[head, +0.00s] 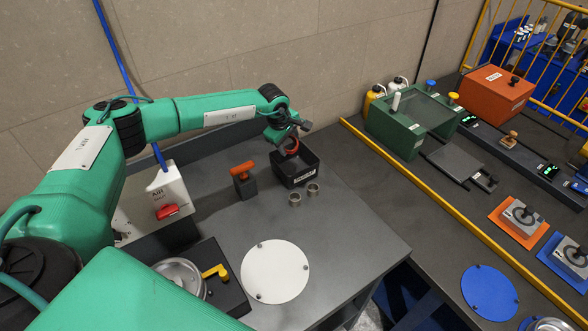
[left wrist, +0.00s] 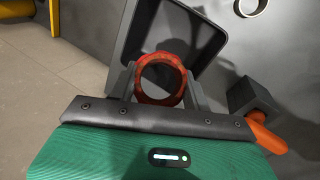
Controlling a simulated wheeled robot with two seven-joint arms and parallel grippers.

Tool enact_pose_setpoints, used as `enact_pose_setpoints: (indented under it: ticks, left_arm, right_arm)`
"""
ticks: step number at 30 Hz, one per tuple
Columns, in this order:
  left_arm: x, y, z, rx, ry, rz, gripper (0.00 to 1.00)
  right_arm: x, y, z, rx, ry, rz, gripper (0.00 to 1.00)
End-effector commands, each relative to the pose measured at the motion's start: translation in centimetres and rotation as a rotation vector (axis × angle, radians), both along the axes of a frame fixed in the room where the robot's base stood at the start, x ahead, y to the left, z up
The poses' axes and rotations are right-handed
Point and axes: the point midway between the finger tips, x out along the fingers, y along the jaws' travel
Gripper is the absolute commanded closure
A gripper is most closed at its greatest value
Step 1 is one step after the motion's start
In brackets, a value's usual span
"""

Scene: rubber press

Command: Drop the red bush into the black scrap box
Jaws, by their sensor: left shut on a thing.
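The red bush (left wrist: 161,78) is a short red ring. My left gripper (left wrist: 163,82) is shut on it, with one finger on each side. In the head view my left gripper (head: 291,138) holds the red bush (head: 291,147) above the back part of the black scrap box (head: 296,179). The box is open, with a pale label on its front. In the left wrist view the black scrap box (left wrist: 213,28) lies beyond and below the ring. The gap between ring and box floor is hard to judge. My right gripper is not in view.
Two grey metal rings (head: 295,199) stand just in front of the box. An orange-handled tool (head: 243,180) in a dark block is left of it. A white round plate (head: 275,272) lies on the bench. A yellow rail (head: 450,213) runs along the right bench.

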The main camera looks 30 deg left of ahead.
Motion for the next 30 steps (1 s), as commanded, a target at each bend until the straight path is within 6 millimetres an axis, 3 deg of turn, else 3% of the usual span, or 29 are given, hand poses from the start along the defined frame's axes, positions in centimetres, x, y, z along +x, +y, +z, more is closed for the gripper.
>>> enact_pose_setpoints:
  ticks: [9, 10, 13, 23, 30]
  left_arm:
    - [0.0, 0.0, -0.4, 0.0, -0.001, 0.0, 0.74]
    - [0.0, 0.0, -0.4, 0.0, -0.001, 0.0, 0.46]
    - [0.0, 0.0, -0.4, 0.0, -0.001, 0.0, 0.27]
    - [0.0, 0.1, -0.2, 0.0, -0.001, 0.0, 0.27]
    - [-1.0, 0.4, 2.7, -0.001, -0.005, 0.0, 0.27]
  right_arm:
    - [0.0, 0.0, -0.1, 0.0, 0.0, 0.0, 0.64]
    - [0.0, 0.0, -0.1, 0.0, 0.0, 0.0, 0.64]
    - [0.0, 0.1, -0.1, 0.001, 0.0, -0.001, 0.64]
    - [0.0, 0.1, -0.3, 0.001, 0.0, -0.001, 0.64]
    - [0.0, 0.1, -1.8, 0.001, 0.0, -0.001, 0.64]
